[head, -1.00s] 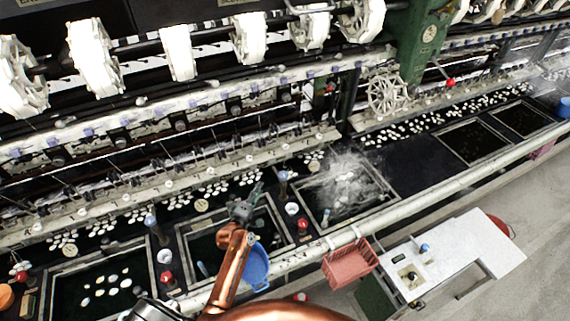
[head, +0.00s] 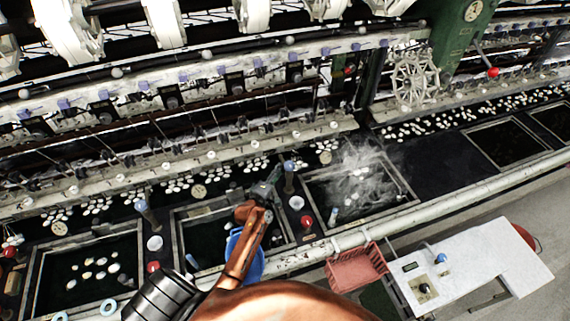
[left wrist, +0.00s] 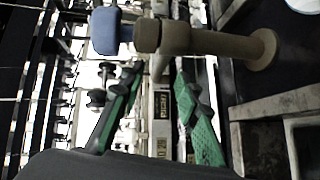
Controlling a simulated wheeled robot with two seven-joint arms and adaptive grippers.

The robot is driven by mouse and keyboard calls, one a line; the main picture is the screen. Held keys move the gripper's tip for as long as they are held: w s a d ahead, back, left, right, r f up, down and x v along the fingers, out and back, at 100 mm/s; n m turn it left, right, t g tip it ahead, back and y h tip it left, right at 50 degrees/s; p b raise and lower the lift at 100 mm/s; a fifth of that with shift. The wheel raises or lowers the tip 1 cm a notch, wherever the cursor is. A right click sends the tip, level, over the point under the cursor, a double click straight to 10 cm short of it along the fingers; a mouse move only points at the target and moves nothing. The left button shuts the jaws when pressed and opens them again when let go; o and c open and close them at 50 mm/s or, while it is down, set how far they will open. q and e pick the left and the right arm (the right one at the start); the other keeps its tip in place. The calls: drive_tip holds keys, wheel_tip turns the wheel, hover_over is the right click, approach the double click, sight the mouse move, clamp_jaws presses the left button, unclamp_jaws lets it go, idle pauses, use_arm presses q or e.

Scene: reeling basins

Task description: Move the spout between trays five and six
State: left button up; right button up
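The spout (head: 289,180), a slim upright post with a blue top, stands on the dark strip between the tray under my left arm (head: 177,240) and the steaming tray (head: 408,186). In the left wrist view the spout (left wrist: 205,42) lies across the upper part, with a blue end, a brown collar and a wider base at right. My left gripper (head: 272,178) is just left of the spout; its green fingers (left wrist: 158,78) are apart with nothing between them. The spout appears beyond the fingertips; I cannot tell whether they touch it. My right gripper is out of view.
A white cup (head: 296,203) and a red knob (head: 306,222) sit in front of the spout. A blue basin (head: 250,262) is behind my left arm. A red crate (head: 357,266) and white table (head: 480,262) stand at front right. Another blue-topped spout (head: 147,214) is at left.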

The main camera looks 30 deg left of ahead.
use_arm(q)
drive_tip(key=w, duration=0.5)
drive_tip(key=shift+w+a+f, duration=0.15)
drive_tip(key=shift+a+f, duration=0.1)
drive_tip(key=shift+f, duration=0.1)
drive_tip(key=shift+w, duration=0.35)
drive_tip(key=shift+f, duration=0.1)
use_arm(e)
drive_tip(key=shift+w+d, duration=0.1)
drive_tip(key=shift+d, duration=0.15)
use_arm(q)
clamp_jaws()
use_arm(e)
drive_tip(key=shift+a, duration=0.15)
